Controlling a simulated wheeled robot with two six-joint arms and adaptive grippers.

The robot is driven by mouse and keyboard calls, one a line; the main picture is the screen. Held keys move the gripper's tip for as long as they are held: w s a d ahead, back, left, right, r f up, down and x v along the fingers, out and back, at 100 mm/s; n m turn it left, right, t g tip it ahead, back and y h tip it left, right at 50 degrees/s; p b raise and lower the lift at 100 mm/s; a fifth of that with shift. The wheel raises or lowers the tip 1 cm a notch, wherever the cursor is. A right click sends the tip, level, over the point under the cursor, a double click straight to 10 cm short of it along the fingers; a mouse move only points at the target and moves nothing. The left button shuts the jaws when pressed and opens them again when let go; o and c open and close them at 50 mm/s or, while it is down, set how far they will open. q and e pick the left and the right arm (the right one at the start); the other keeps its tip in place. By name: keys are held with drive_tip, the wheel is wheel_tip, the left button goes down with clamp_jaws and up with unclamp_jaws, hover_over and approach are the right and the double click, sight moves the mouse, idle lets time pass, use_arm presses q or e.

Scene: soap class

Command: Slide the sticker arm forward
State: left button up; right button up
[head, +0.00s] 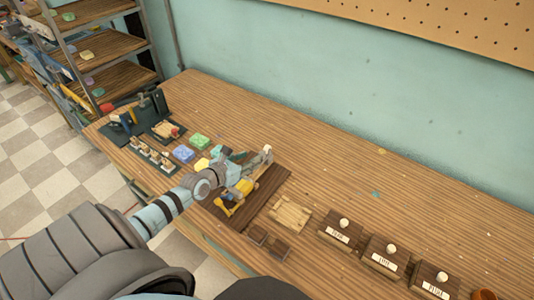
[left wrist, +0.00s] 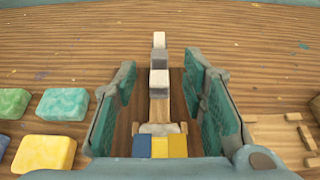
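The sticker arm (head: 262,157) is a slim wooden lever with grey and white blocks near its end. It belongs to a yellow and blue device (head: 236,196) on a dark wooden base (head: 266,188). My left gripper (head: 238,160) is over this device. In the left wrist view its teal-padded fingers (left wrist: 161,72) are wide apart, with the sticker arm (left wrist: 159,82) between them and a visible gap on each side. The blue and yellow blocks (left wrist: 160,147) show at the near end of the arm. My right gripper is out of view.
Green, blue and yellow soaps (head: 183,153) lie left of the device. A pale wooden tray (head: 290,214) and several labelled boxes with white knobs (head: 385,255) stand to the right. Tools and stamps (head: 140,112) occupy the left end. The table's back strip is mostly clear.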

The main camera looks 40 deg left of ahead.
sight(262, 153)
use_arm(q)
drive_tip(key=w+f+b, duration=0.1)
drive_tip(key=w, duration=0.1)
drive_tip(key=w+f+b, duration=0.1)
drive_tip(key=f+b, duration=0.1)
drive_tip(key=shift+w+a, duration=0.15)
drive_tip(key=shift+w, duration=0.25)
drive_tip(key=b+x, duration=0.2)
drive_tip(key=x, duration=0.3)
drive_tip(key=shift+w+b, duration=0.25)
drive_tip(key=shift+b, duration=0.05)
drive_tip(key=shift+w, duration=0.3)
drive_tip(key=shift+s+r, duration=0.2)
drive_tip(key=shift+r, duration=0.15)
clamp_jaws()
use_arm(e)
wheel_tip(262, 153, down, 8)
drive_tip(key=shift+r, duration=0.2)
